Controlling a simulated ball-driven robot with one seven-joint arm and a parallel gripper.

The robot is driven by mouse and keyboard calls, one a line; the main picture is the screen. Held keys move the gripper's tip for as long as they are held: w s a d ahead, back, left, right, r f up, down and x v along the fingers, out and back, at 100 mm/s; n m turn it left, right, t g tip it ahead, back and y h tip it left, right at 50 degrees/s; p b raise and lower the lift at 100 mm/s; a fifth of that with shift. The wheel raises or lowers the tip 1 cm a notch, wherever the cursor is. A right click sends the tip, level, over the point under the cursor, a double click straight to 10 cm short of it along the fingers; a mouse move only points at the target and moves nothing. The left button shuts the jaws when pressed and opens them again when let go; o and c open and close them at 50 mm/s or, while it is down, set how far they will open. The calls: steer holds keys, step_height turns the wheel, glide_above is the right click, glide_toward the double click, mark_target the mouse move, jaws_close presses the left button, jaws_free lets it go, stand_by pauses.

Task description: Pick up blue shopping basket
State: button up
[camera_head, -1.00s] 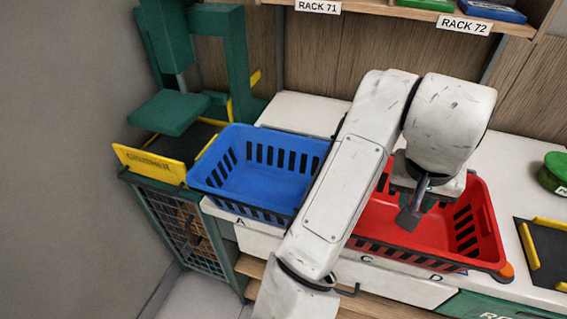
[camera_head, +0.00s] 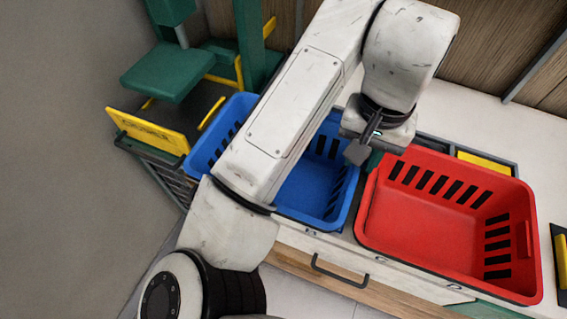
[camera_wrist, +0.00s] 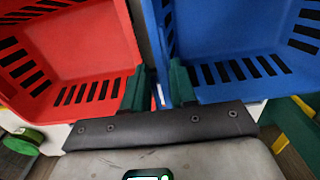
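The blue shopping basket (camera_head: 315,185) stands on the counter left of the red one, empty where I can see inside. My arm crosses in front of its middle. In the wrist view the blue basket (camera_wrist: 235,55) fills the upper right. My gripper (camera_head: 366,157) is at the blue basket's right rim, near the gap between the two baskets. I cannot tell if the fingers touch the blue rim.
A red basket (camera_head: 440,215) stands close on the right, and it fills the upper left of the wrist view (camera_wrist: 75,50). A green machine with a yellow front plate (camera_head: 148,130) stands at the left.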

mark_target(353, 175)
steer(key=shift+f+p, duration=0.6)
steer(key=shift+f, duration=2.15)
jaws_close()
